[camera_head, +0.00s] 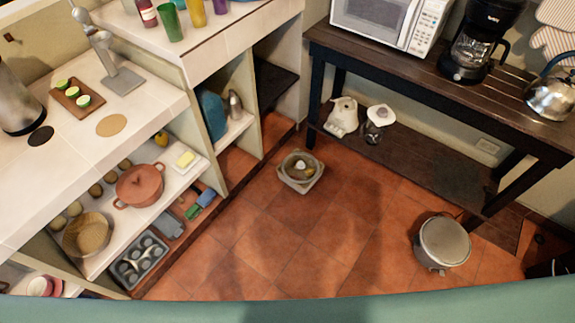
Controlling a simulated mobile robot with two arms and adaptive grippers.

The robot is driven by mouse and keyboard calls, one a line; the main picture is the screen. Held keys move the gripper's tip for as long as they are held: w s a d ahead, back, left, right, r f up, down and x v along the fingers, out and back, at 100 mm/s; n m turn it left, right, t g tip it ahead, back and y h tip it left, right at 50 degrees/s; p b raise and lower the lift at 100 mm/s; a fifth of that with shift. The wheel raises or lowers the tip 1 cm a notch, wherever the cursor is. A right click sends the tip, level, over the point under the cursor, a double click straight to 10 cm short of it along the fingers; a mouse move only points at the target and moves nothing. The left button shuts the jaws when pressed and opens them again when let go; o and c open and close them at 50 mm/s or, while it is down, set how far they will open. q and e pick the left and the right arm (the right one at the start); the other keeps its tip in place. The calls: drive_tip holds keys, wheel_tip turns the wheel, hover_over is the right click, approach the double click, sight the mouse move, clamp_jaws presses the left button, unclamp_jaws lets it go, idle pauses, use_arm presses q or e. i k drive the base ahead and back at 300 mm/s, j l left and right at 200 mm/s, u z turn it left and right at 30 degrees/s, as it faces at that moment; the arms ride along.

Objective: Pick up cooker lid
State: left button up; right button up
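No lid is clearly marked as the cooker lid. A round pot-like vessel (441,262) stands on the tiled floor at the right, with a flat grey round top (445,240) that looks like a lid. Neither of my grippers can be made out in the head view.
Left shelves (105,262) hold a basket (88,234) and a muffin tray (138,260). The counter bears a board with green slices (77,95). A dark wooden table (400,62) carries a microwave (392,22), coffee maker and kettle. Open floor (310,245) lies between.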

sight(299, 168)
drive_tip(key=i+l+u, duration=0.2)
drive_tip(key=u, duration=0.2)
drive_tip(key=i+l+u, duration=0.4)
drive_tip(key=k+j, duration=0.1)
